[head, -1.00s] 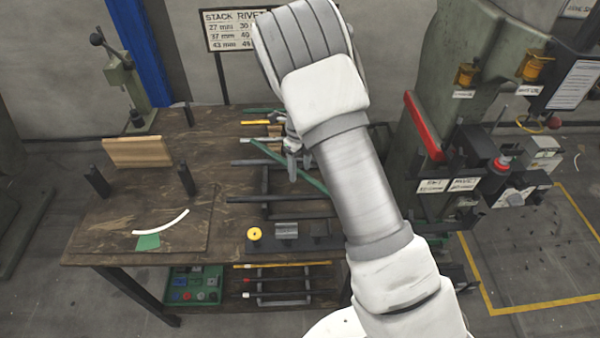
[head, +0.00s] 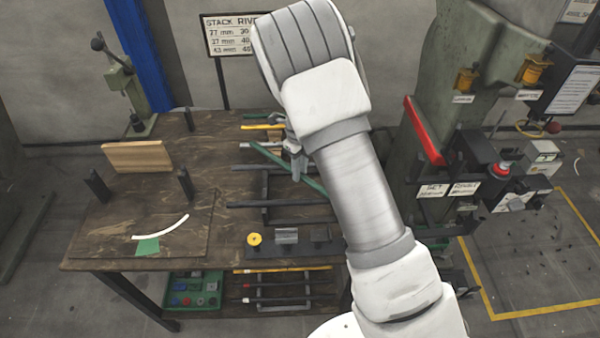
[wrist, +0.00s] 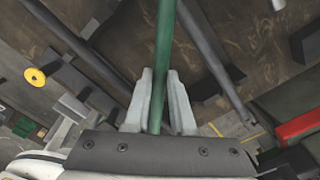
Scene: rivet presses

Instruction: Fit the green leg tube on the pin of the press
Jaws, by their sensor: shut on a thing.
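The green leg tube (head: 268,153) is held at a slant above the bench rack, and part of it is hidden behind my arm in the head view. My gripper (head: 296,168) is shut on it. In the wrist view the tube (wrist: 163,50) runs between the two pale fingers of the gripper (wrist: 160,100) and up out of the frame. The green-grey press (head: 440,90) stands to the right of my arm, with a red lever on its near side. I cannot make out its pin in either view.
The wooden bench (head: 100,235) carries dark tubes on a rack (head: 265,185), black posts, a wooden block (head: 138,157) and a yellow-ended part (head: 254,240). The red lever (head: 424,130) and press control boxes (head: 490,165) stick out at right. Open floor lies beyond.

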